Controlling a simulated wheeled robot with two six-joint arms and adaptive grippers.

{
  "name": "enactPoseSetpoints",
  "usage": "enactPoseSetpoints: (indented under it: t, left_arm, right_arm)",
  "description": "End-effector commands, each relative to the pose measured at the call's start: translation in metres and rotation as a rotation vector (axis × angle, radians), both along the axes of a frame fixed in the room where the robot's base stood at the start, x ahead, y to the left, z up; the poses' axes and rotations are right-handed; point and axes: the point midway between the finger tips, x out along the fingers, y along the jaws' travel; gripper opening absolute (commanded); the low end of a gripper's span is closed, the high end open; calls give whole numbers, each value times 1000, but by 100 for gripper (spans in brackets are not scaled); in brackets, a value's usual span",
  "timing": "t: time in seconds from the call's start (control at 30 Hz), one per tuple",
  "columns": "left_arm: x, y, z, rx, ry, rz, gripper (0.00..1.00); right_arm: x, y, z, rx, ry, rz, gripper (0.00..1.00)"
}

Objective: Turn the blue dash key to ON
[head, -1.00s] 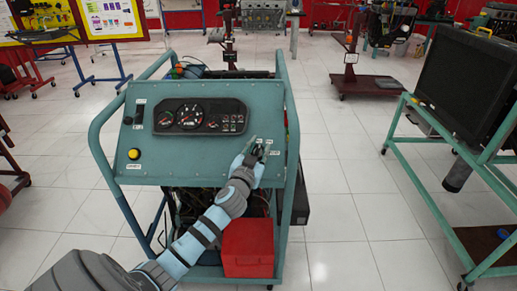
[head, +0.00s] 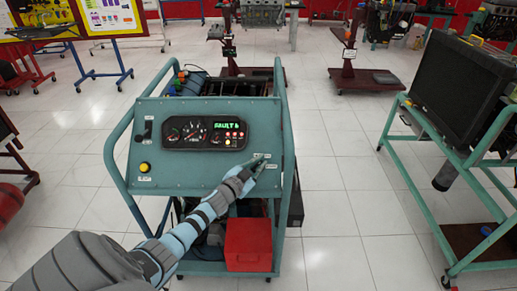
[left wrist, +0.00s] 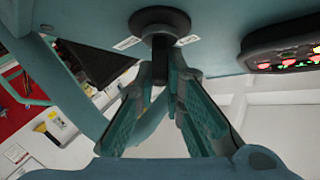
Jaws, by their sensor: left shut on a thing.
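The teal dash panel (head: 210,180) stands on a wheeled trainer frame. Its instrument cluster (head: 204,134) is lit, with green "FAULT" text and red and amber lamps; the lit edge of the cluster also shows in the left wrist view (left wrist: 290,45). My left gripper (head: 256,166) is at the panel's lower right. In the left wrist view my left gripper (left wrist: 164,78) is shut around a dark key stem (left wrist: 158,58) below a round black switch base (left wrist: 159,22). The key's blue colour and exact angle are hard to make out. My right gripper is out of view.
A yellow button (head: 145,167) and a black lever switch (head: 147,130) sit on the panel's left. A red box (head: 248,245) is low on the frame. A stand with a dark radiator (head: 460,85) is at the right. White floor lies clear between them.

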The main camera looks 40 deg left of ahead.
Motion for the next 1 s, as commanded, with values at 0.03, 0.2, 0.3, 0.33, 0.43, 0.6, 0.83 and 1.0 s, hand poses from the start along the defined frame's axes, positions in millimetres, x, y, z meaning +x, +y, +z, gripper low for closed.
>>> enactPoseSetpoints:
  t: [0.03, 0.2, 0.3, 0.33, 0.43, 0.6, 0.83, 1.0]
  left_arm:
    - [-1, 0, 3, 2, 6, -4, 0]
    - [-1, 0, -2, 8, 7, -13, 0]
    - [-1, 0, -3, 8, 6, -12, 0]
    - [-1, 0, -3, 8, 6, -12, 0]
    - [-1, 0, -3, 8, 7, -11, 19]
    - [-1, 0, -3, 9, 6, -12, 30]
    - [0, 0, -2, 9, 3, -10, 30]
    - [2, 1, -10, -5, -11, 16, 30]
  right_arm:
    - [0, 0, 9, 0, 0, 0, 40]
    - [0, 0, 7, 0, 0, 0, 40]
    - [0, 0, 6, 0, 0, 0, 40]
    - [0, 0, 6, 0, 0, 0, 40]
    - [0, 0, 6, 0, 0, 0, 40]
    - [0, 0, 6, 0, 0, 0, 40]
    - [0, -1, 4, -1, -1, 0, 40]
    - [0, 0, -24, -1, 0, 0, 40]
